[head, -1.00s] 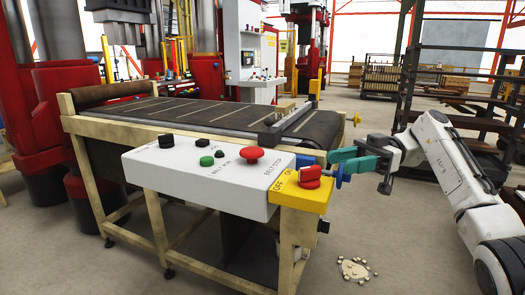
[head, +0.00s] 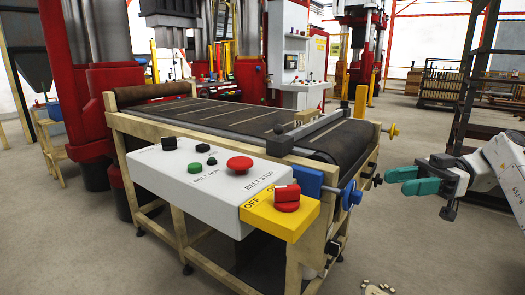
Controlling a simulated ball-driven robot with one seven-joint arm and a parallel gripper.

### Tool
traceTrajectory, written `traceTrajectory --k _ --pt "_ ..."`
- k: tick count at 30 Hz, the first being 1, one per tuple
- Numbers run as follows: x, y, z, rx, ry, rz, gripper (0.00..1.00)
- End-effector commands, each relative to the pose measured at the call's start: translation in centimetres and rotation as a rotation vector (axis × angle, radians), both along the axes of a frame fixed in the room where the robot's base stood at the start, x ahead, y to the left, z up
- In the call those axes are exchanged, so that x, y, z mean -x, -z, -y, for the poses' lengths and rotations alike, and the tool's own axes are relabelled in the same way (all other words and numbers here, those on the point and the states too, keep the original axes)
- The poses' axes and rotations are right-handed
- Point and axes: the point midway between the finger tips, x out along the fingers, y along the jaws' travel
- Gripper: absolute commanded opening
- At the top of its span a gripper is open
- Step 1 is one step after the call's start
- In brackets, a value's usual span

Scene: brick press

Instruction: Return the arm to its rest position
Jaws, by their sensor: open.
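My gripper (head: 402,181) is at the right of the head view, with its teal fingers pointing left. It is open and nothing shows between the fingers. My white arm (head: 503,168) runs off the right edge of the picture. The fingers are to the right of the belt conveyor's front corner, with a gap between them and the blue part (head: 333,184) there. The red rotary switch (head: 287,197) sits on the yellow OFF/ON plate (head: 279,214), left of my gripper and apart from it.
The conveyor (head: 240,121) with its white control box (head: 212,178) and red stop button (head: 239,163) fills the middle. Dark shelving (head: 468,75) stands behind my arm. Crumbs (head: 377,288) lie on the floor at the bottom. Open floor shows between conveyor and shelving.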

Motion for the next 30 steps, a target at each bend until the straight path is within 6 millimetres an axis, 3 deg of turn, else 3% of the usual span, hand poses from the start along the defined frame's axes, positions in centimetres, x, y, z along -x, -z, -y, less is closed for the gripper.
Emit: traceTrajectory --k 11,17,23,30 --pt "0.0 7.0 -3.1 0.105 0.018 -0.122 0.45" --pt "0.6 13.2 -5.8 0.2 0.051 -0.227 0.45" --pt "3.0 22.8 -9.5 0.36 0.133 -0.393 0.45" --pt "8.5 33.8 -12.6 0.578 0.314 -0.611 0.45"
